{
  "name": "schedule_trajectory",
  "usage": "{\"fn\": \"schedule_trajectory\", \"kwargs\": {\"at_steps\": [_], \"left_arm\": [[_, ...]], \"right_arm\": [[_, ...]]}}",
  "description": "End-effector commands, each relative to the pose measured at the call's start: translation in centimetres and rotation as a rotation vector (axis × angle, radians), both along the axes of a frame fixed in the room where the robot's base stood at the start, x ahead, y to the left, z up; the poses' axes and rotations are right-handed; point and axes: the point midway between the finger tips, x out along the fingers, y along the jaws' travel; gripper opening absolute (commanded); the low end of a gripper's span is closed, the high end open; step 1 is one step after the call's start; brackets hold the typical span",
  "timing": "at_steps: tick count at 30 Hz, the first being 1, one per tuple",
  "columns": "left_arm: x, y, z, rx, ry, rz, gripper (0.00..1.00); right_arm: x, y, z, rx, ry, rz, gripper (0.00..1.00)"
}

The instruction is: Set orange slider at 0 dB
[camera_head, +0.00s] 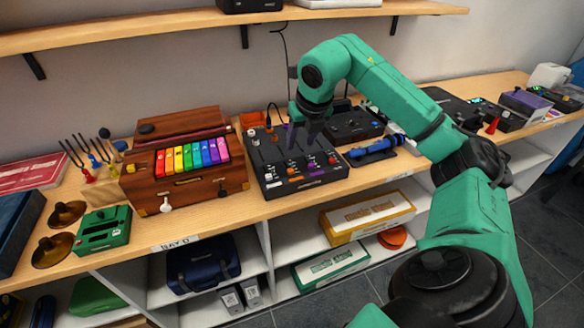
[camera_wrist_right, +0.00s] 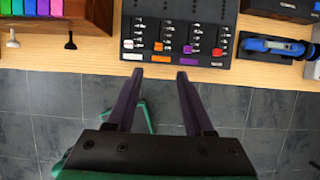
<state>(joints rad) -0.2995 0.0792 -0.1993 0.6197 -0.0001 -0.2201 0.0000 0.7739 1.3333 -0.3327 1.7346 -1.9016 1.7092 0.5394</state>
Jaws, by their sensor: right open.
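The black mixer box (camera_head: 262,146) stands on the wooden bench in the head view, its panel carrying several sliders. In the right wrist view, the orange slider (camera_wrist_right: 158,46) sits near the front end of its track, between the white slider (camera_wrist_right: 128,44) and the purple slider (camera_wrist_right: 188,49). The red slider (camera_wrist_right: 217,52) is at the right. The scale marks are too small to read. My right gripper (camera_wrist_right: 160,75) is open and empty. Its fingertips appear just in front of the orange label (camera_wrist_right: 160,58), apart from the slider. My left gripper is out of view.
A wooden box with coloured keys (camera_head: 192,157) stands left of the mixer. A blue device (camera_head: 374,150) lies to its right, and another black box (camera_head: 352,127) is behind. The bench's front edge is close below the mixer, with open shelves underneath.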

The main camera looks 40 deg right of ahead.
Motion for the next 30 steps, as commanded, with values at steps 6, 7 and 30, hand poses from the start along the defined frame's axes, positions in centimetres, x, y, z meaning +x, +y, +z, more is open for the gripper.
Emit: {"fn": "schedule_trajectory", "kwargs": {"at_steps": [6,7,30], "left_arm": [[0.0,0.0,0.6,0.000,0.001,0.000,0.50],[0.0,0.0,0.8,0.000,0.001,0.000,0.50],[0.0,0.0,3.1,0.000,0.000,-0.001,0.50]], "right_arm": [[1.1,-0.4,-3.2,-0.001,0.010,0.000,0.53],[1.4,-0.5,-4.0,0.000,0.011,0.001,0.53],[5.2,-1.7,-13.4,0.000,0.003,0.005,0.37]]}}
